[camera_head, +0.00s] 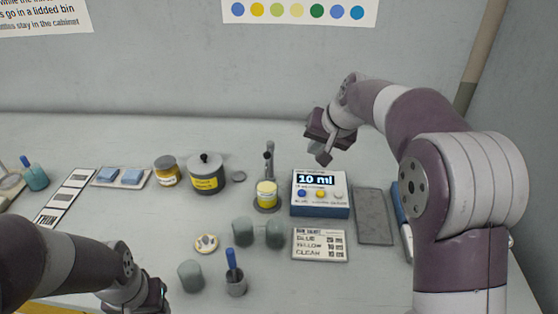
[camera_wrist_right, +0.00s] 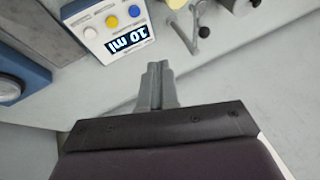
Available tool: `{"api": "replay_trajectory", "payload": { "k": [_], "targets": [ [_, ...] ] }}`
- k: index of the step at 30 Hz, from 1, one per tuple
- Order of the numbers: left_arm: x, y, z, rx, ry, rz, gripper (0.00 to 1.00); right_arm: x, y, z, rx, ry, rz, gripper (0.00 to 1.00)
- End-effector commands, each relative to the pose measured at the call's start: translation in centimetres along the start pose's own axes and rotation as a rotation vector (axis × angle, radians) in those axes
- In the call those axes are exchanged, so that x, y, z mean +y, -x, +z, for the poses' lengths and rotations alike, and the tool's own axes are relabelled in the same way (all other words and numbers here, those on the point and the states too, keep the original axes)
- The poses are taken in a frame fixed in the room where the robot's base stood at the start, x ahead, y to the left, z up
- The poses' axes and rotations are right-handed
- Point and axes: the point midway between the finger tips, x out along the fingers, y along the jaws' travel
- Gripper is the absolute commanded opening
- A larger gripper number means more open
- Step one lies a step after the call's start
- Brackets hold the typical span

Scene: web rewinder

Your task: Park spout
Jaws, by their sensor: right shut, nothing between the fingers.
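The spout (camera_head: 269,160) is a small grey upright piece with a knobbed arm, behind a yellow-labelled jar (camera_head: 266,193) on a dark round base. In the right wrist view the spout (camera_wrist_right: 184,38) shows at the top, right of the dispenser box. The dispenser box (camera_head: 320,208) reads "10 ml" and has blue, yellow and clear buttons. My right gripper (camera_head: 323,157) is shut and empty, above the bench behind the box, right of the spout and apart from it. Its closed fingers (camera_wrist_right: 158,72) show in the wrist view. My left gripper (camera_head: 150,297) is partly cut off at the bottom edge; its fingers are unclear.
A label card (camera_head: 320,245) and a grey tray (camera_head: 374,216) lie in front and right of the box. A lidded pot (camera_head: 207,174) stands left. The bench's back strip is clear.

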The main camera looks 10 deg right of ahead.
Motion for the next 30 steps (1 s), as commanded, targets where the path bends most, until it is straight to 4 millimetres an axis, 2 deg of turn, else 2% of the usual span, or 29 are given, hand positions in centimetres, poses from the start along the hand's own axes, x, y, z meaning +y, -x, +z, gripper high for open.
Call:
{"api": "replay_trajectory", "payload": {
  "k": [1,4,16,20,30],
  "targets": [
    [0.0,0.2,0.0,0.001,0.000,0.000,0.46,-0.9,0.8,-0.9,0.011,-0.007,-0.022,0.00],
    [0.0,0.2,0.0,0.001,0.000,0.000,0.46,-2.1,1.8,-1.7,0.012,-0.024,-0.056,0.00],
    [0.0,0.2,0.0,0.000,0.000,0.000,0.46,-2.1,1.3,-1.1,-0.011,-0.033,-0.056,0.00],
    [0.0,0.1,0.0,0.000,0.000,0.000,0.46,-2.2,-0.4,-1.1,-0.013,-0.031,-0.056,0.00],
    [0.0,0.2,0.0,0.000,0.000,0.000,0.46,-2.6,-7.8,-1.1,-0.012,-0.032,-0.056,0.00]
  ]
}}
